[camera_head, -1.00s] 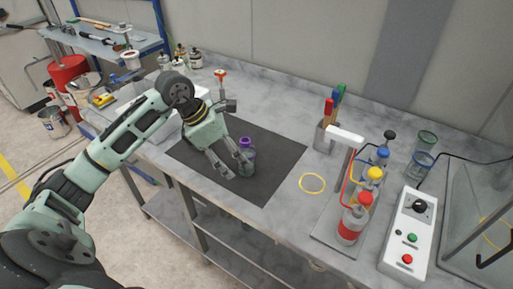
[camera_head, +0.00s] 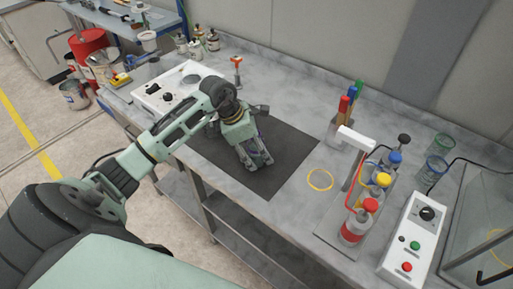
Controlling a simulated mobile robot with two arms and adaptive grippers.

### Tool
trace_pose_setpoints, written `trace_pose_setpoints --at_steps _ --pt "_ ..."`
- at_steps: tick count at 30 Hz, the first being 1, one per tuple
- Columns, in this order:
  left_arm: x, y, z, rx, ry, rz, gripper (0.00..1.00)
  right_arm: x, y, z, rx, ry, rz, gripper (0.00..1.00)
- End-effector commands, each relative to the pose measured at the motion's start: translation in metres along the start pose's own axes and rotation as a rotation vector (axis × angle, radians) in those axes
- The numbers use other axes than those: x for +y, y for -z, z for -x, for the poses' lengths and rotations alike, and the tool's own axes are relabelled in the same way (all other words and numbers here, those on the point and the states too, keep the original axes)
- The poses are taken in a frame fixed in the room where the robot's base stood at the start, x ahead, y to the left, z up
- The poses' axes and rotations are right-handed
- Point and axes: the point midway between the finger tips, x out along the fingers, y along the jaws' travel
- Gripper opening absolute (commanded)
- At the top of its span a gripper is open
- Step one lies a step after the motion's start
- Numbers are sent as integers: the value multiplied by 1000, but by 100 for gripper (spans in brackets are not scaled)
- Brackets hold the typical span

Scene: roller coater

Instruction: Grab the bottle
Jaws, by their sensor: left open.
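My left gripper (camera_head: 258,163) is low over the dark mat (camera_head: 290,158) on the grey workbench, with its fingers pointing down toward the front. It is open. The small bottle with a purple cap (camera_head: 256,148) is at the gripper, almost wholly hidden by it. Only a trace of it shows near the fingers, and I cannot tell whether they touch it. My right gripper is not in view.
A rack of colour-capped bottles (camera_head: 352,228) stands to the right, near a white control box (camera_head: 413,240) and glass beakers (camera_head: 433,172). A yellow ring (camera_head: 320,180) lies right of the mat. A white device (camera_head: 180,88) stands behind my left arm.

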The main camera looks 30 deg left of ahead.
Motion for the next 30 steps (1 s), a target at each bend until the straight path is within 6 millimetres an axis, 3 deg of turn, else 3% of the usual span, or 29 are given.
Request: trace_pose_setpoints --at_steps 6,26,30 --pt "0 0 -1 0 -1 -1 62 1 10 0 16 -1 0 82" --pt "1 0 0 -2 -2 -1 6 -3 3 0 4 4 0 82" --pt "1 0 0 -2 -2 -1 5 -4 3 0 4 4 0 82"
